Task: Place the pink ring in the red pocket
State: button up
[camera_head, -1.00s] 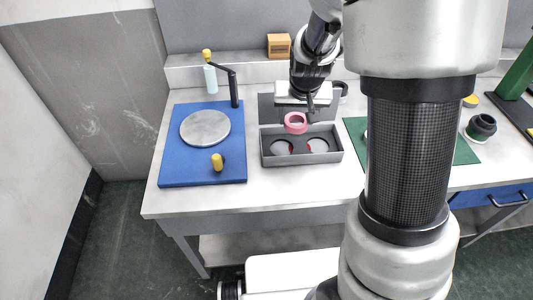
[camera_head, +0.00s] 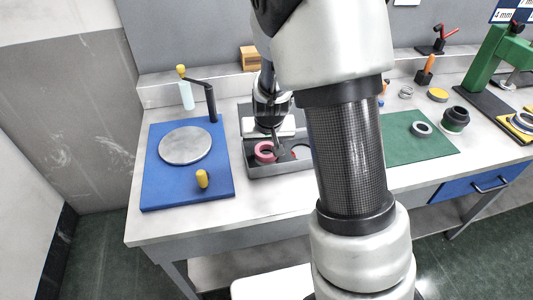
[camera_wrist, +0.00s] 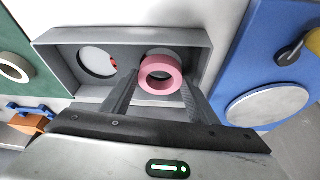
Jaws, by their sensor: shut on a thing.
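My gripper (camera_head: 274,146) is shut on the pink ring (camera_head: 265,160), above the grey two-pocket tray (camera_head: 282,170). In the wrist view the ring (camera_wrist: 160,89) sits between my two fingertips (camera_wrist: 160,80), over the tray's (camera_wrist: 88,92) right round pocket, which it largely covers. I cannot tell whether it touches the tray. The other pocket (camera_wrist: 95,62), left in the wrist view, is round and pale inside with a small red patch at its edge. In the head view my arm hides part of the tray's right side.
A blue board (camera_head: 187,193) with a metal disc (camera_head: 186,145) and a yellow knob (camera_head: 202,179) lies left of the tray. A green mat (camera_head: 415,147) with a grey ring (camera_head: 421,129) lies to the right. An orange block (camera_head: 250,58) stands behind.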

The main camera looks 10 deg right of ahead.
notch_tip(320, 180, down, 2)
jog(key=shift+f, duration=0.1)
jog(key=shift+s, duration=0.1)
jog(key=shift+f, duration=0.1)
